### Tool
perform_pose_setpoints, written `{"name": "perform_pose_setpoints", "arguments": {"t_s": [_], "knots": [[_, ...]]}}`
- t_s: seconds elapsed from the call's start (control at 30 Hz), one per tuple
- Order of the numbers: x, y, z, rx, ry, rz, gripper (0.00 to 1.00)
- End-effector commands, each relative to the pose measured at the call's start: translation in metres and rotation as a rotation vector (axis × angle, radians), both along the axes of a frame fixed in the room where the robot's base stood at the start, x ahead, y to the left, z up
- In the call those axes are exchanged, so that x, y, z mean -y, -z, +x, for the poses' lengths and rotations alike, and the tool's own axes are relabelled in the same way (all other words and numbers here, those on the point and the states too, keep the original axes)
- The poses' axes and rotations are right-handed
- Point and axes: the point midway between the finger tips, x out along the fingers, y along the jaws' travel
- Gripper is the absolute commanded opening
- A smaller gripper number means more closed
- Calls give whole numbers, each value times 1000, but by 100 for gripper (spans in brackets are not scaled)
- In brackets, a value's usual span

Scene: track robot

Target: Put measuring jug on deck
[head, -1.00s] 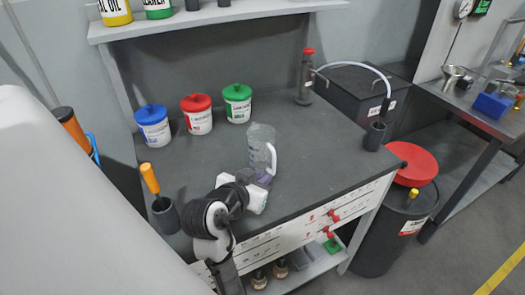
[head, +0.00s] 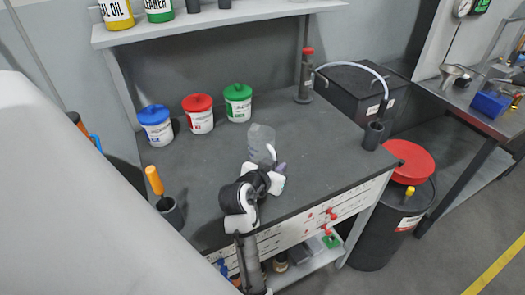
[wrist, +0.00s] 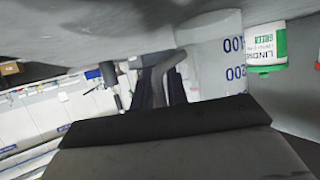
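The measuring jug (head: 260,138) is clear and grey and stands upright on the workbench top, its handle toward the right and front. My gripper (head: 271,168) is right at its front, low by the handle, and hides the lower part of the jug. In the wrist view, the jug's wall with blue numbers (wrist: 215,72) fills the upper middle. The fingers look apart. Whether they touch the handle is unclear.
Blue (head: 156,130), red (head: 198,120) and green (head: 238,108) lidded tubs stand along the bench's back left. A cup with an orange-handled tool (head: 155,181) is at the left edge. A pump (head: 305,83) and a dark holder (head: 373,135) stand at right.

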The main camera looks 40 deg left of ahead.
Motion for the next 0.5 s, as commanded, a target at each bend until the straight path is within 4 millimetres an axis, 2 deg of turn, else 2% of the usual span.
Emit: {"name": "perform_pose_setpoints", "arguments": {"t_s": [0.03,0.13,0.5], "knots": [[0,0,0,0,0,0,12],[0,0,0,0,0,0,0],[0,-1,0,1,-1,1,0]]}}
